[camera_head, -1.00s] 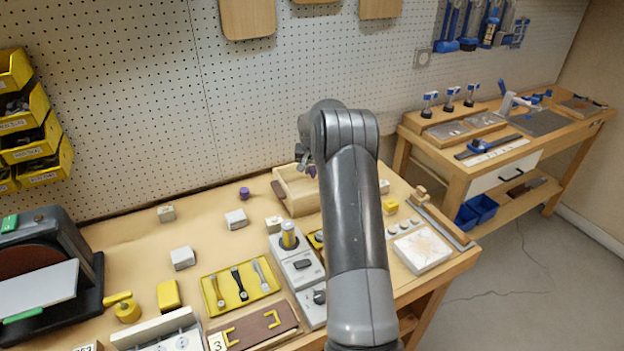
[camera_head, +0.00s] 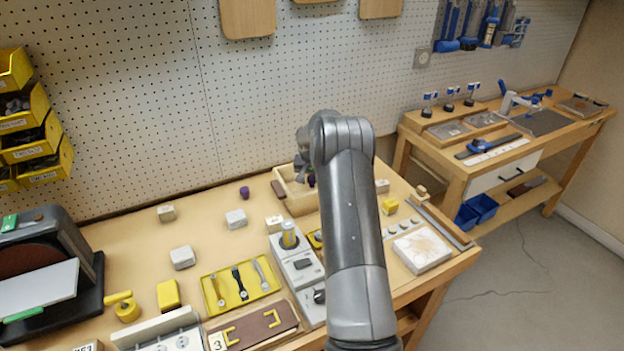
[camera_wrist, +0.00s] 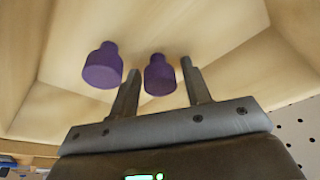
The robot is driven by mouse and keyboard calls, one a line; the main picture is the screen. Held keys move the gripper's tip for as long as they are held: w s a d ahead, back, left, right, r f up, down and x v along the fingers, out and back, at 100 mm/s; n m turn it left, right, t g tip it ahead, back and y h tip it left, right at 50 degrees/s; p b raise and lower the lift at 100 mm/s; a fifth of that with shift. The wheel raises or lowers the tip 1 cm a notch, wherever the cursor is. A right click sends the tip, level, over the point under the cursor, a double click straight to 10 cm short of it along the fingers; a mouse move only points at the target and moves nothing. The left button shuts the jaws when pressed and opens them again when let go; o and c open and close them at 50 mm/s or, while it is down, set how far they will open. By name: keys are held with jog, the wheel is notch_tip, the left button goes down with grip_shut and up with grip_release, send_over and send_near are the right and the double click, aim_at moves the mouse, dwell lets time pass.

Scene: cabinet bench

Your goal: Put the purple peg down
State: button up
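In the wrist view one purple peg (camera_wrist: 160,76) is between the two fingertips of my gripper (camera_wrist: 160,70), with a narrow gap on each side. My gripper is open, inside the pale wooden box (camera_wrist: 30,65). A second purple peg (camera_wrist: 103,68) stands left of the fingers, apart from them. My arm hides part of the box. Another purple peg (camera_head: 244,192) stands on the bench left of the box.
Several pale blocks (camera_head: 235,219) lie left of the box. A grey fixture with a yellow-topped cylinder (camera_head: 288,236) and a yellow tool tray (camera_head: 240,288) stand in front. A yellow block (camera_head: 390,206) lies to the right. The pegboard wall (camera_head: 140,130) rises behind.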

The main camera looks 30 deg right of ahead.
jog(key=shift+o, duration=0.5)
jog(key=shift+r, duration=0.1)
jog(key=shift+r, duration=0.25)
jog(key=v, duration=1.1)
jog(key=s+a+r+n+t, duration=0.1)
jog(key=s+a+r+n, duration=0.2)
jog(key=s+a+r, duration=1.35)
jog(key=s+a+n+t+y, duration=0.1)
jog(key=s+a, duration=0.3)
jog(key=s, duration=1)
jog(key=s+a+n+t, duration=0.1)
jog(key=s+a, duration=0.3)
jog(key=s, duration=1)
jog(key=shift+a+n+y, duration=0.4)
jog(key=shift+n, duration=0.5)
